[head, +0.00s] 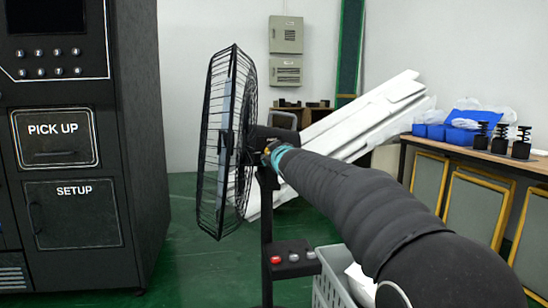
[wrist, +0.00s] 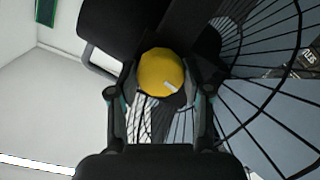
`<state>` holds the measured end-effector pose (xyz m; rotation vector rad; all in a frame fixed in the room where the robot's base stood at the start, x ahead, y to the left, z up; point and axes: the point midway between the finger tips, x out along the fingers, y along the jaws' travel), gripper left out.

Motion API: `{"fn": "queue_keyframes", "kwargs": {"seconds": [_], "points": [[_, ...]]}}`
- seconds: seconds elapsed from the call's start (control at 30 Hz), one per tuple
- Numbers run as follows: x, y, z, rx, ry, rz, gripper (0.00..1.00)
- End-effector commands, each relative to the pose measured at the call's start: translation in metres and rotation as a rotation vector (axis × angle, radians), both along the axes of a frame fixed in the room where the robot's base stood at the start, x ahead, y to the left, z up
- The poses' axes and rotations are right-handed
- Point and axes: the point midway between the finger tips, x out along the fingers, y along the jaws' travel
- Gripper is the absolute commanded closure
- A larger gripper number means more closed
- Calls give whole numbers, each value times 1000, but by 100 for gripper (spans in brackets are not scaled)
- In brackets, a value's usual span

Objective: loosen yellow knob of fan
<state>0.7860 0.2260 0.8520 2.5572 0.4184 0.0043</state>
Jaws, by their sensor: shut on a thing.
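The fan (head: 226,140) stands in the middle of the head view, its wire cage seen almost edge-on. In the wrist view its cage (wrist: 275,75) fills the right side. The yellow knob (wrist: 160,72) is round with a small pale mark and sits between the fingertips of my gripper (wrist: 158,88). My gripper is shut on the knob, one finger on each side.
A black vending cabinet (head: 60,190) stands at the left. The fan's button box (head: 290,258) sits low on its pole, beside a grey crate (head: 335,285). White boards (head: 360,115) lean behind the fan. A table with blue bins (head: 458,134) is at the right.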

Motion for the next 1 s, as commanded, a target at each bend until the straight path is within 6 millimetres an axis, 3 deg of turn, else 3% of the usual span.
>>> {"fn": "queue_keyframes", "kwargs": {"seconds": [1.0], "points": [[0,1,2,-240,-75,2,86]]}}
